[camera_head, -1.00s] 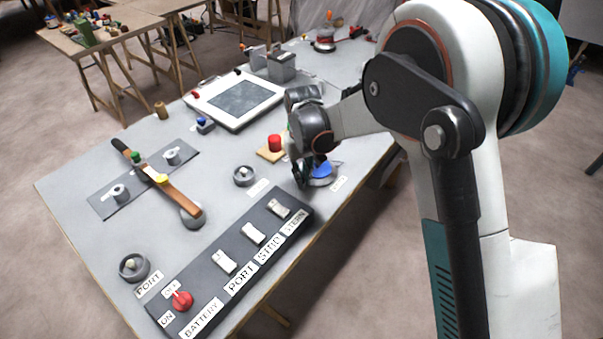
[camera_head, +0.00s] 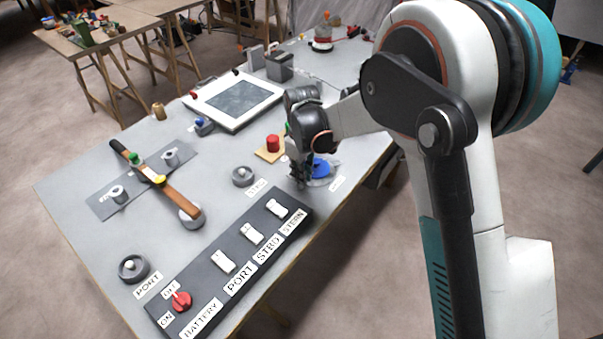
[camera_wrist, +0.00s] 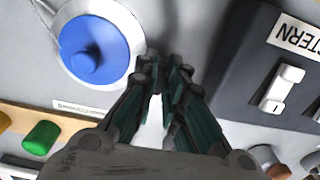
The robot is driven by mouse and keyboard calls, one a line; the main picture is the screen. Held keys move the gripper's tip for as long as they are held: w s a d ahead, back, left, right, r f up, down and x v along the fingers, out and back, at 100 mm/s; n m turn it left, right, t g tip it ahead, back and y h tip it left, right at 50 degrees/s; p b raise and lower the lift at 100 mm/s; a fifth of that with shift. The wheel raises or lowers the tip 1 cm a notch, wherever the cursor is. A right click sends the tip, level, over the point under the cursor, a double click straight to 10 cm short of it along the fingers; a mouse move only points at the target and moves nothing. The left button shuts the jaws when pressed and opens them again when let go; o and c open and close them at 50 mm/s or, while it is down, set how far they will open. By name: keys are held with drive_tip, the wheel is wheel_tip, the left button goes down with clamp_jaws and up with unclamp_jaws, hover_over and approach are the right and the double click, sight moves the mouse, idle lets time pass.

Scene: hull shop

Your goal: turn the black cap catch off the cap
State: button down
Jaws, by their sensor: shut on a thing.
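The round blue cap (camera_wrist: 95,48) sits on a pale round base (camera_wrist: 133,35) in the wrist view, up and left of my fingertips. The cap also shows in the head view (camera_head: 321,168), partly behind my gripper. My gripper (camera_wrist: 163,68) points down at the bench beside the cap's rim, its fingertips close together. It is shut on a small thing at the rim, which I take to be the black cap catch. The fingers hide most of the catch, so I cannot tell its angle or whether it overlaps the cap.
A dark switch panel (camera_head: 240,275) with white rockers and a red battery knob (camera_head: 182,300) lies along the bench's near edge. Its STERN rocker (camera_wrist: 274,98) is close to my fingers. A red button (camera_head: 273,143) stands behind the gripper. Bare bench lies around the grey STBD fitting (camera_head: 243,176).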

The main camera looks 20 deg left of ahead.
idle(0.4)
drive_tip(key=c, duration=1.7)
unclamp_jaws()
wheel_tip(320, 180, up, 12)
